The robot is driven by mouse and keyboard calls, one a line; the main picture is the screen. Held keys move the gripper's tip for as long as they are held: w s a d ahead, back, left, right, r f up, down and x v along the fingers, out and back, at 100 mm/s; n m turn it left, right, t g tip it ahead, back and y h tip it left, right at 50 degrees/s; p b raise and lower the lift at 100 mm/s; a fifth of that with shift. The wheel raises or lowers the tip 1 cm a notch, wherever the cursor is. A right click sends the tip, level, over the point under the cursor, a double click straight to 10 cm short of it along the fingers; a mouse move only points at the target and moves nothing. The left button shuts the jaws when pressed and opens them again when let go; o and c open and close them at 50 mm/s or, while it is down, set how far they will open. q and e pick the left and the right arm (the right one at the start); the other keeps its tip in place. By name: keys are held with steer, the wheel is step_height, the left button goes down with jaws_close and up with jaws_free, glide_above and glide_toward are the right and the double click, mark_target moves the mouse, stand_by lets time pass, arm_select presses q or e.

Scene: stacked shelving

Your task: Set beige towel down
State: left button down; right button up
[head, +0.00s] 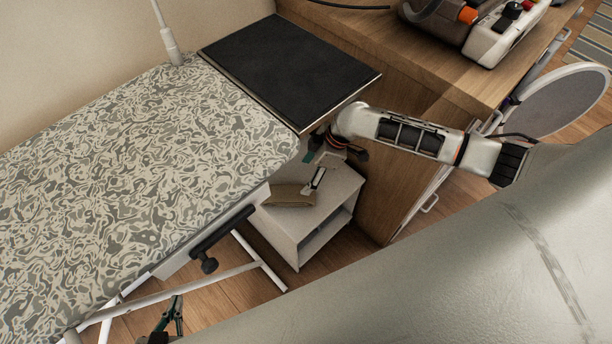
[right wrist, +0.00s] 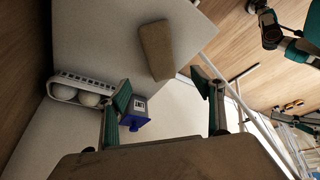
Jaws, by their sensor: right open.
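The beige towel (head: 288,196) lies folded on top of the small white shelf unit (head: 335,196) in the head view. In the right wrist view the towel (right wrist: 155,50) lies on a pale surface, beyond my fingertips. My right gripper (head: 322,168) hangs over the shelf unit, close to the towel; in the right wrist view its two fingers (right wrist: 168,88) stand wide apart with nothing between them. My left gripper (head: 172,322) is partly seen at the bottom of the head view, away from the towel; its jaw state is unclear.
The patterned ironing board (head: 130,170) fills the left. A black-topped panel (head: 290,68) extends above the shelf unit. A wooden cabinet (head: 445,62) stands at right. A blue box (right wrist: 136,112) and white round things (right wrist: 88,98) show in the right wrist view.

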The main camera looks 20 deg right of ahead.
steer(key=s+a+f+m+t+y, duration=0.2)
steer(key=s+a+f+m+t, duration=0.15)
steer(key=s+a, duration=0.6)
steer(key=s+d+r+m+t+h, duration=0.2)
steer(key=s+d+m+t+h, duration=0.2)
steer(key=s+d, duration=0.6)
steer(key=shift+s+r+m+t, duration=0.25)
steer(key=shift+s+m+t, duration=0.1)
steer(key=shift+t, duration=0.2)
